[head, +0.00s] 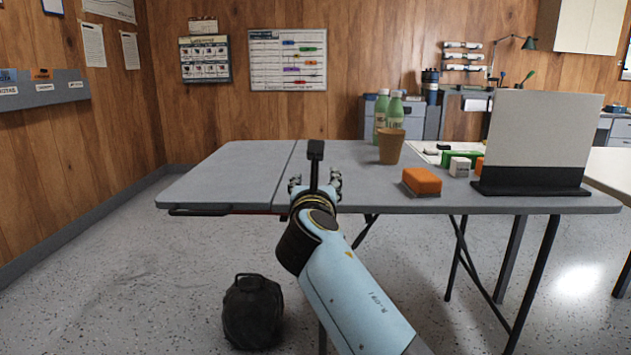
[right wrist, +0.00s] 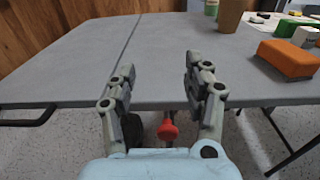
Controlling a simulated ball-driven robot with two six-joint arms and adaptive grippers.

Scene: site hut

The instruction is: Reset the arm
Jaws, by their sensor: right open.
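My right arm reaches in from the bottom of the head view. Its gripper (head: 315,182) is at the near edge of the grey folding table (head: 225,178). In the right wrist view the two fingers of this gripper (right wrist: 159,75) stand wide apart, with nothing between them. The table's edge and its seam lie beyond the fingers, and I cannot tell whether they touch it. My left gripper and arm are not in the head view.
On the table's right half are an orange block (head: 422,181), a tan cup (head: 391,147), green bottles (head: 395,112), a small white box (head: 460,167) and an upright panel (head: 540,130). The left half is clear. A black round bag (head: 252,312) sits on the floor.

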